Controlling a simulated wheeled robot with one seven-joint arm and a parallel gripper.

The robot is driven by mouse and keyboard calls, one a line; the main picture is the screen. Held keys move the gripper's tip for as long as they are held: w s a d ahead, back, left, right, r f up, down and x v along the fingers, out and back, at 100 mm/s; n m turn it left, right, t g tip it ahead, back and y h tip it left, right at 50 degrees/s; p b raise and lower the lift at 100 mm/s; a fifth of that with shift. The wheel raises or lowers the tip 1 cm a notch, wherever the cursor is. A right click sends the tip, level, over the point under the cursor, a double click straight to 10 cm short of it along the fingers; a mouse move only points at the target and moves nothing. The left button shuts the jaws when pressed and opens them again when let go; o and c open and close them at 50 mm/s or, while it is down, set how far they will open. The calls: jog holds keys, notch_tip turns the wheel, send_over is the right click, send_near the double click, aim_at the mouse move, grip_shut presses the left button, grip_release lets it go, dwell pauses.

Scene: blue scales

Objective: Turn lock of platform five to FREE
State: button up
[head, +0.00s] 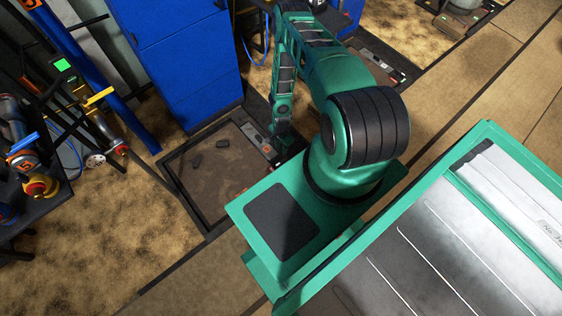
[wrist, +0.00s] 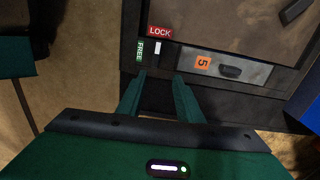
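Platform five (head: 225,172) is a brown floor plate in a dark frame, left of my arm in the head view. In the wrist view, its edge panel (wrist: 255,76) carries an orange "5" tag (wrist: 203,62) and a dark oblong part. The lock (wrist: 158,47) shows a short white bar between a red LOCK label (wrist: 160,31) and a green FREE label (wrist: 140,51). The bar stands in line with LOCK. My gripper (wrist: 159,80) is open and empty, its fingertips just below the lock in the picture. Contact cannot be judged.
A tall blue cabinet (head: 185,65) stands behind the platform. A rack with pipes and valves (head: 40,170) is at the left. Open tan floor (head: 100,250) lies in front of the rack.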

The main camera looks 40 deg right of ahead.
aim_at(281, 162)
jog(key=f, duration=0.8)
jog(key=s+f, duration=0.1)
jog(key=f, duration=0.3)
jog(key=shift+a+f, duration=0.2)
jog(key=shift+a, duration=0.2)
grip_shut()
